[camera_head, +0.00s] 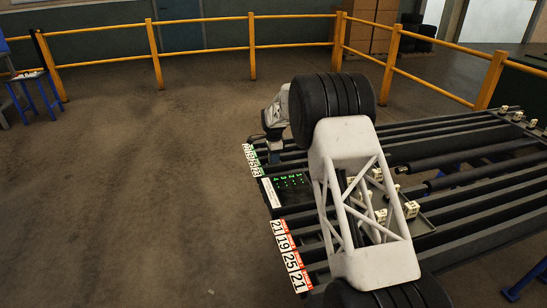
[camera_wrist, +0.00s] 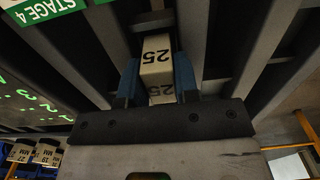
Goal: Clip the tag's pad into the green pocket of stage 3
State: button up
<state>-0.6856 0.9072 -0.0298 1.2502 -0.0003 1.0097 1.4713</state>
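My gripper (camera_wrist: 157,80) has two blue fingers, closed on the sides of a cream tag (camera_wrist: 157,52) marked 25. The tag sits among dark parallel rails; I cannot tell whether its pad touches them. A green and white STAGE 4 label (camera_wrist: 42,10) shows at the upper left of the wrist view. In the head view my gripper (camera_head: 273,153) is low over the far left end of the rack, by the green-edged number labels (camera_head: 252,160). The tag is not clear there. I cannot make out the green pocket of stage 3.
Red-edged number labels (camera_head: 289,256) line the near left end of the rack. A dark panel with green digits (camera_head: 290,182) lies between the label rows. A tray (camera_head: 425,222) with several cream blocks is partly behind my arm. Yellow railings (camera_head: 253,48) stand beyond open floor.

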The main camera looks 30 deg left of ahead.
jog(key=shift+o, duration=0.8)
notch_tip(320, 180, up, 8)
jog(key=shift+f, duration=0.2)
